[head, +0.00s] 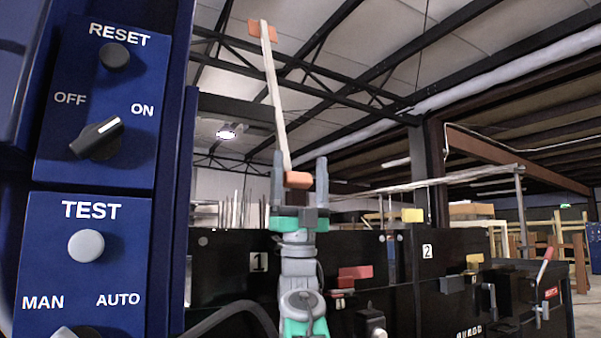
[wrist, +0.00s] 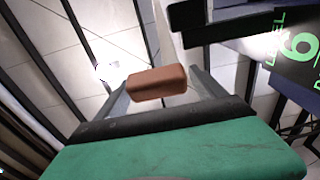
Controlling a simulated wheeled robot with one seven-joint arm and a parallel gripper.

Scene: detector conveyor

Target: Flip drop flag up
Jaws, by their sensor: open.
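A long thin white arm (head: 271,85) slants upward, with an orange-red plate (head: 257,30) at its top end. I take this as the drop flag. An orange block (head: 297,180) sits at the arm's lower end. My gripper (head: 300,172) points up, its grey fingers apart on either side of the block. In the wrist view the block (wrist: 157,83) shows between the fingertips, beyond the green palm, with the white arm (wrist: 172,40) rising behind it. I cannot tell whether either finger touches the block.
A blue panel (head: 60,180) with RESET and TEST buttons and dark knobs stands close at the left. Black machine housings (head: 230,270) marked 1 and 2 run behind my arm, with red and yellow parts. A dark display (wrist: 300,50) with green characters shows at the wrist view's right.

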